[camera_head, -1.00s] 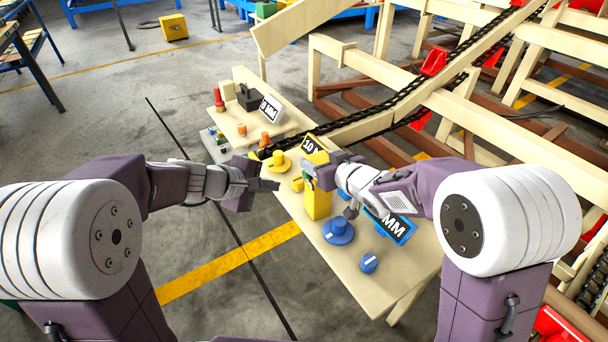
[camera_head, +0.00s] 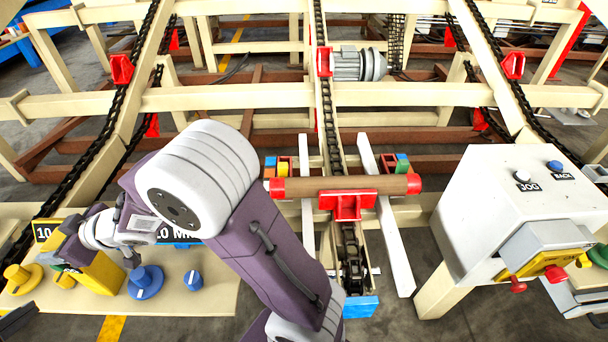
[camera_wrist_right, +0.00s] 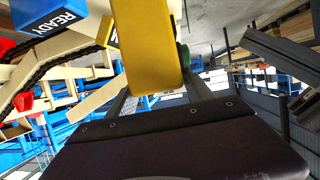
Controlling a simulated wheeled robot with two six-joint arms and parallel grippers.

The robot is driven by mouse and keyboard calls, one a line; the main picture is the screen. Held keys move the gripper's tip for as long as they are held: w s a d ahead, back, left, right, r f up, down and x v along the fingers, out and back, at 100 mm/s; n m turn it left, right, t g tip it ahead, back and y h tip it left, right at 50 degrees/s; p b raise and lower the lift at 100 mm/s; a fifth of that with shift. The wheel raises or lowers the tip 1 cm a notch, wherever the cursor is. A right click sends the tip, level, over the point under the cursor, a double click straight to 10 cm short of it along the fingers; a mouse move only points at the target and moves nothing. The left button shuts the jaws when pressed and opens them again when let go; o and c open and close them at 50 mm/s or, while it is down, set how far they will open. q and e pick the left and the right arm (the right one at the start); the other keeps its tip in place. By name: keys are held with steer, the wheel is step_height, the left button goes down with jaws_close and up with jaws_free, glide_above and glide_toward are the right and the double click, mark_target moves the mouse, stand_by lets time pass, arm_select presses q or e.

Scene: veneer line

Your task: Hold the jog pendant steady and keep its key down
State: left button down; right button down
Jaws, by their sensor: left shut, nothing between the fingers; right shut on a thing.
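The yellow jog pendant (camera_head: 101,276) stands over the pale table at the left of the head view. My right gripper (camera_head: 72,250) is shut on its upper part. In the right wrist view the pendant (camera_wrist_right: 147,45) is a tall yellow block between the two fingers. A small green part (camera_wrist_right: 184,56) shows at its side; I cannot tell whether this is the key or whether it is down. My left gripper (camera_head: 17,321) is a dark tip at the lower left edge of the head view, shut and empty, apart from the pendant. Most of it is out of frame.
The pale table (camera_head: 215,299) bears blue knobs (camera_head: 145,280), a yellow knob (camera_head: 20,277) and size signs. A brown roller (camera_head: 350,185) with red ends lies across the chain line ahead. A white console (camera_head: 510,215) with JOG and BACK buttons stands right.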

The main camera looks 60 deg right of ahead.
stand_by(0.3)
steer(key=shift+c, duration=1.6)
jaws_free()
steer(key=v, duration=1.2)
